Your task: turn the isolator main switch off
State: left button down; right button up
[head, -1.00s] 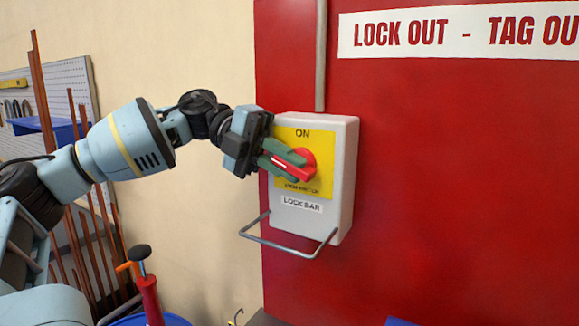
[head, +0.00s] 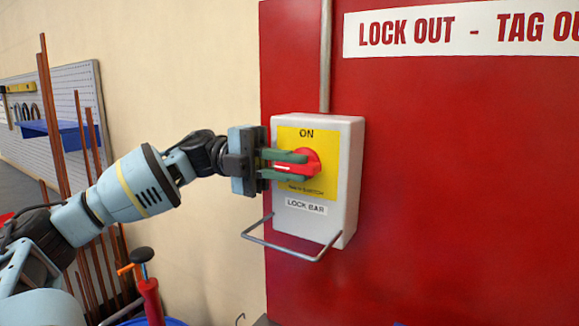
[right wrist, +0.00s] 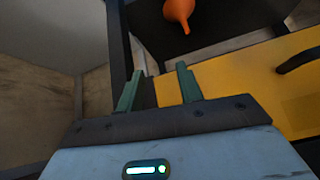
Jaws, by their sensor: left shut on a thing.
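The isolator is a light grey box (head: 348,185) on a red panel, with a yellow face plate (head: 325,190) marked ON at the top. Its red switch handle (head: 313,161) lies about level, its grip end pointing left. My left gripper (head: 299,165) comes in from the left and is shut on the handle, one green finger above it and one below. The fingers hide part of the handle and plate. My right gripper (right wrist: 157,88) shows in the right wrist view, its two green fingers apart with nothing between them.
A wire lock bar (head: 283,248) sticks out below the box. A conduit (head: 325,60) runs up from it. Copper-coloured rods (head: 58,130) and a pegboard (head: 75,90) stand at left. The right wrist view shows an orange funnel-like thing (right wrist: 180,10) and a yellow surface (right wrist: 245,85).

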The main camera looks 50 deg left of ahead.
aim_at(277, 164)
pick_arm(q)
jog(key=c, duration=1.4)
grip_release()
jog(key=shift+a, duration=0.15)
jog(key=v, duration=0.7)
jog(key=shift+s+a, duration=0.15)
jog(key=shift+a, duration=0.1)
